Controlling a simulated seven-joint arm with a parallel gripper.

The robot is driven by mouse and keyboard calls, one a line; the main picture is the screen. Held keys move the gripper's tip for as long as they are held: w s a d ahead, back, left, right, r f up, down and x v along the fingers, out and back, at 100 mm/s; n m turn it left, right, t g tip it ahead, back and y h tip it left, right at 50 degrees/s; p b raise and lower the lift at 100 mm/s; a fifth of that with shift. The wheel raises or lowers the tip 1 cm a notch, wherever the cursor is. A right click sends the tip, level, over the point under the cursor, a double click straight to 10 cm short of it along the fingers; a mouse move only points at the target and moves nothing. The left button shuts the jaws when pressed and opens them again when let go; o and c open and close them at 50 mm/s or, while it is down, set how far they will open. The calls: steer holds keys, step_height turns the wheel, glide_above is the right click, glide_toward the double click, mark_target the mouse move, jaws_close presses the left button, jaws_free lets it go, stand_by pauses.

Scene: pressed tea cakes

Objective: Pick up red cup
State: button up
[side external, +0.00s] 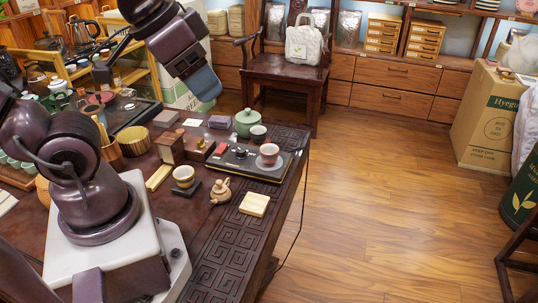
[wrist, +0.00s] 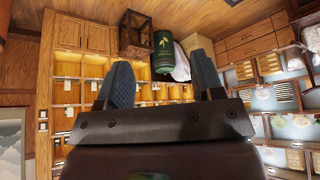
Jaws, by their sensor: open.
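The red cup (side external: 268,154) is a small reddish cup with a pale inside, upright on a black tray (side external: 236,167) near the table's right edge. My gripper (side external: 204,88) is raised above the table, to the upper left of the cup and apart from it. In the wrist view, its two blue-grey fingers (wrist: 163,80) are spread with nothing between them. The red cup does not show in the wrist view, which looks across the room.
Near the cup stand a green lidded pot (side external: 247,122), a dark cup (side external: 258,133), a pale-banded cup (side external: 184,177), a small clay teapot (side external: 220,191) and a coaster stack (side external: 254,204). A wooden chair (side external: 285,75) stands behind the table (side external: 215,255).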

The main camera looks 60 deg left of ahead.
steer(key=o, duration=0.3)
steer(key=n+g+y, duration=0.1)
steer(key=n+g, duration=0.5)
steer(key=n, duration=1.6)
glide_toward(270, 152)
steer(key=f, duration=0.1)
steer(key=d+f, duration=0.2)
steer(key=shift+s+n, duration=0.3)
steer(key=shift+s+a+f, duration=0.1)
steer(key=shift+a+f, duration=0.1)
steer(key=shift+f, duration=0.7)
steer(key=shift+s+a+f, duration=0.15)
steer(key=shift+f, duration=0.75)
steer(key=shift+s+a+f, duration=0.1)
steer(key=shift+a+f, duration=0.1)
steer(key=shift+f, duration=0.75)
